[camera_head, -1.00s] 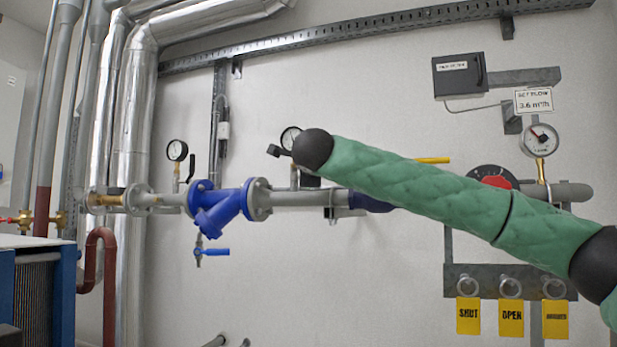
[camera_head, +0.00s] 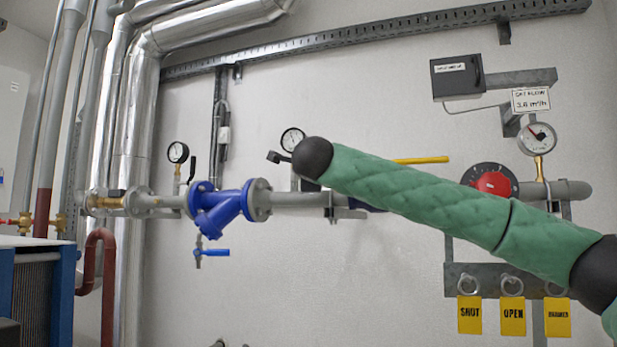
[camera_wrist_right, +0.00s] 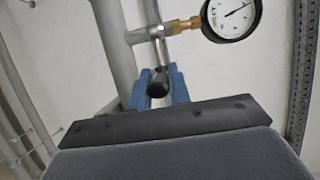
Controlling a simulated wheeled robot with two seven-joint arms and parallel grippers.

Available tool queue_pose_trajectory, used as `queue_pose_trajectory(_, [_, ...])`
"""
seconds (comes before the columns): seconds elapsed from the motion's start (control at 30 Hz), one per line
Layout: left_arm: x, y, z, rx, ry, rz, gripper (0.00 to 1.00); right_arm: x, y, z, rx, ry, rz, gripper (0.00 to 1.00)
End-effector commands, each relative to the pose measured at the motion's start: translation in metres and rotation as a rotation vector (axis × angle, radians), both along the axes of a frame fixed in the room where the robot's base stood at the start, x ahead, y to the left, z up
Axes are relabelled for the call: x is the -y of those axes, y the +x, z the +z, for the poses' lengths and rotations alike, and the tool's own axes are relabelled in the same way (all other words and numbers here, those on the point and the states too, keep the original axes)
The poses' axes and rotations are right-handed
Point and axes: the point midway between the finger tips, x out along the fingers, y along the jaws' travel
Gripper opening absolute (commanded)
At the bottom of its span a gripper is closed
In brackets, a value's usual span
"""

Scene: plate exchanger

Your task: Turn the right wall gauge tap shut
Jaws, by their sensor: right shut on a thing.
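The right wall gauge (camera_head: 293,140) is a round white dial above the grey horizontal pipe; it also shows in the right wrist view (camera_wrist_right: 231,17) with a brass fitting. My right arm reaches across from the right, its black wrist just below this dial. My right gripper (camera_wrist_right: 158,71) has blue fingers shut on the gauge tap's dark handle (camera_wrist_right: 158,88), below the gauge's metal stem. In the head view the wrist hides the fingers. A small dark piece (camera_head: 279,157) sticks out left of the wrist; I cannot tell whether it is the handle. My left gripper is out of view.
Another wall gauge (camera_head: 178,152) with an upright black lever stands left. A blue strainer valve (camera_head: 222,208) sits between them. A red-centred dial (camera_head: 493,184), a flow gauge (camera_head: 538,138) and yellow tags (camera_head: 513,316) are at right, near my arm.

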Motion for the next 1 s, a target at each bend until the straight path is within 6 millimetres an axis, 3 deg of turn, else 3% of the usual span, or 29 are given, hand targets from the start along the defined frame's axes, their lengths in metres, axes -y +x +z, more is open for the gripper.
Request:
queue_pose_trajectory(0.03, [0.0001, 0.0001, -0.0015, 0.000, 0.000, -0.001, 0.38, -0.0030, -0.0002, -0.0067, -0.006, -0.004, 0.003, 0.00])
queue_pose_trajectory(0.5, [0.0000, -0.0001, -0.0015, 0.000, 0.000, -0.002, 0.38, -0.0033, 0.0000, -0.0075, -0.006, -0.005, 0.004, 0.00])
queue_pose_trajectory(0.53, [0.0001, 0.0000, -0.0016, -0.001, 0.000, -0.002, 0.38, -0.0033, 0.0000, -0.0075, -0.006, -0.005, 0.004, 0.23])
queue_pose_trajectory(0.63, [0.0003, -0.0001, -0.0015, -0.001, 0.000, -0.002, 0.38, -0.0029, 0.0002, -0.0067, -0.005, -0.004, 0.003, 0.41])
queue_pose_trajectory(1.0, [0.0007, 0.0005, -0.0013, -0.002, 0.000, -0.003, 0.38, -0.0005, -0.0050, -0.0024, 0.000, -0.002, 0.002, 0.41])
